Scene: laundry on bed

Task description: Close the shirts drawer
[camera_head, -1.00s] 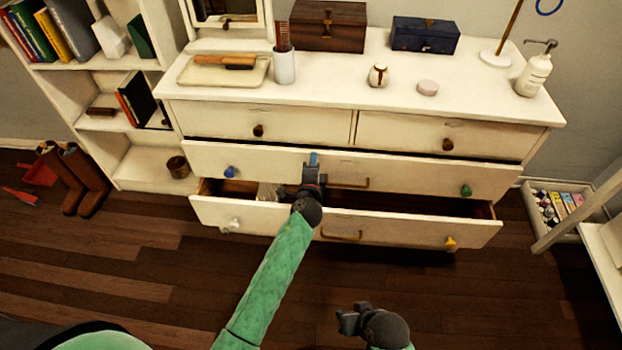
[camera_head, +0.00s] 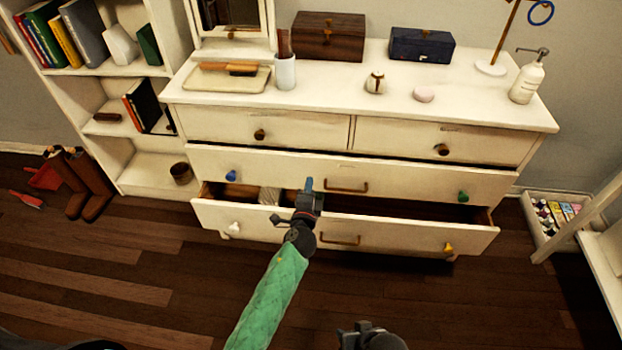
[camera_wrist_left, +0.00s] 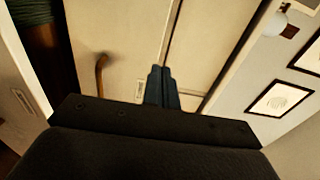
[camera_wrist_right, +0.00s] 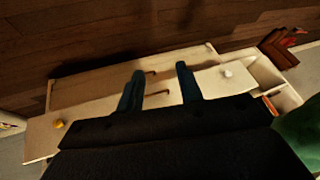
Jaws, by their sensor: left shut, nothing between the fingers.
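The cream dresser's wide middle drawer (camera_head: 400,183), with blue and green knobs, stands slightly out. The bottom drawer (camera_head: 385,233), with white and yellow knobs, is further out, with its dark inside and a pale folded item (camera_head: 268,195) showing. Drawer labels are too small to read, so I cannot tell which is the shirts drawer. My left gripper (camera_head: 309,184) is shut and empty, in front of the middle drawer, left of its brass handle; contact is unclear. That handle also shows in the left wrist view (camera_wrist_left: 101,75). My right gripper (camera_wrist_right: 158,85) is open and empty, low in front of the dresser.
Two small top drawers (camera_head: 265,128) are shut. The dresser top holds a tray (camera_head: 205,80), two boxes, a cup and a pump bottle (camera_head: 527,80). A bookshelf (camera_head: 105,90) and boots (camera_head: 88,185) stand left; a crate (camera_head: 540,225) lies right. The floor in front is clear.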

